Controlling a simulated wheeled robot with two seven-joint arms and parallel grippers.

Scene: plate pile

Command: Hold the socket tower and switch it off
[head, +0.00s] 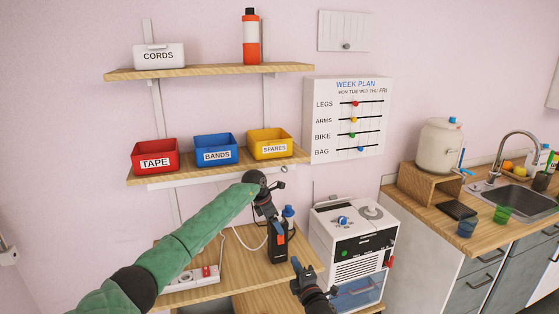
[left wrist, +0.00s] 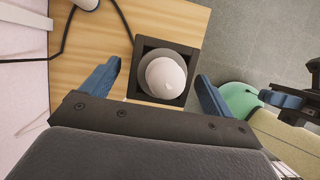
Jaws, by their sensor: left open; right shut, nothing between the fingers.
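The dark upright tower (head: 279,250), taken to be the socket tower, stands on the wooden desk and has an orange patch on its side. In the left wrist view its square dark top (left wrist: 143,46) carries a pale round dome. My left gripper (head: 276,212) is over the tower from above. Its open blue fingers (left wrist: 158,75) lie on either side of the top, with a gap visible on each side. My right gripper (head: 300,270) is shut and empty, low and right of the tower. The tower's switch cannot be made out, and my left gripper hides its top in the head view.
A white power strip (head: 193,278) with a red switch lies on the desk (head: 225,288) at left. A white appliance (head: 352,232) stands close on the right. A shelf with red, blue and yellow bins (head: 270,143) is above. A white cord runs behind the tower.

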